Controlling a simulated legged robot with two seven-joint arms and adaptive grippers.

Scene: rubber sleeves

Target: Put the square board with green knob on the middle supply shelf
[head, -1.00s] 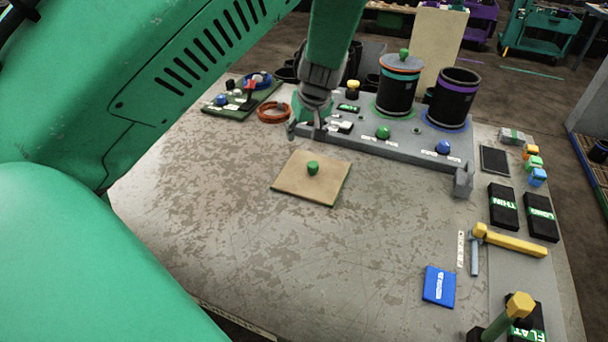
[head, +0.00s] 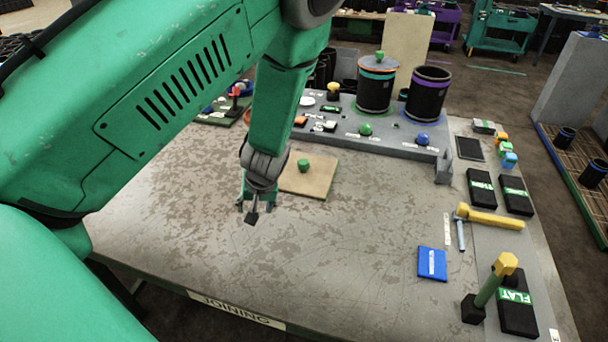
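The square board (head: 318,182) is tan with a green knob (head: 303,165) on top. It lies flat on the worktable (head: 330,250), and my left arm covers its left side. My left gripper (head: 253,207) hangs over the table, to the left of and nearer than the board, apart from its knob. A small dark piece shows at its tip; I cannot tell whether it is a finger pad or how far the fingers are spread. My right gripper is out of view. I cannot identify the middle supply shelf for certain.
A grey fixture base (head: 395,140) with two black cylinders stands at the back. A rack (head: 575,165) with black pots stands beyond. The front table area is clear.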

